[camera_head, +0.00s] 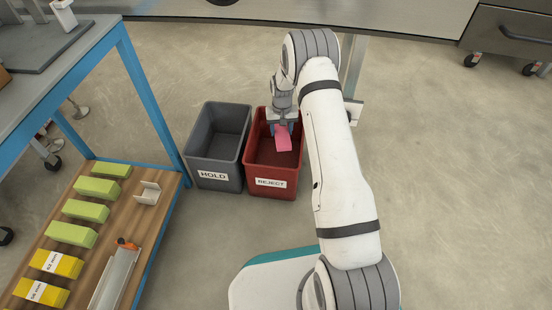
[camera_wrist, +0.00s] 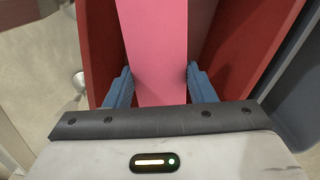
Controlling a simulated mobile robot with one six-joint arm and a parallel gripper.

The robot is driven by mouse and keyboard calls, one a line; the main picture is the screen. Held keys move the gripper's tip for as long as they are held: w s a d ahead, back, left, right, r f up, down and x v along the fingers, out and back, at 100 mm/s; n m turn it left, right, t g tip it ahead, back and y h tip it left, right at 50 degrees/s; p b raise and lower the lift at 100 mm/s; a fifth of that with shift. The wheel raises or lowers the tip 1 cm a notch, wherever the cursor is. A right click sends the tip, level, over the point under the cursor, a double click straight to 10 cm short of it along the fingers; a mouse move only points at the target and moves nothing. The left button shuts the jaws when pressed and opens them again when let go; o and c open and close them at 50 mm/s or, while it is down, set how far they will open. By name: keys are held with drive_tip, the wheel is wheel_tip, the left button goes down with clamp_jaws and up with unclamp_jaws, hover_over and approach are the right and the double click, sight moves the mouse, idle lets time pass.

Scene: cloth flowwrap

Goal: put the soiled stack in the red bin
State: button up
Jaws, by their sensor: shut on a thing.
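The red bin (camera_head: 262,184), labelled REJECT, stands on the floor in the head view, and its red walls fill much of the wrist view (camera_wrist: 238,45). My gripper (camera_head: 281,127) is over the red bin's opening, shut on a pink block-shaped stack (camera_head: 283,139). In the wrist view the pink stack (camera_wrist: 155,55) sits between the two blue fingers of my gripper (camera_wrist: 158,88). I cannot see soiling on its visible faces. The stack's lower end points into the bin; whether it touches the bottom cannot be told.
A grey bin (camera_head: 213,178) labelled HOLD stands just left of the red bin. A blue-framed bench (camera_head: 147,90) with a wooden shelf (camera_head: 150,215) holds several green blocks (camera_head: 85,209) and yellow packs (camera_head: 57,262) at left.

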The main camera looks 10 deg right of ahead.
drive_tip(key=o, duration=1)
drive_tip(key=shift+r, duration=0.15)
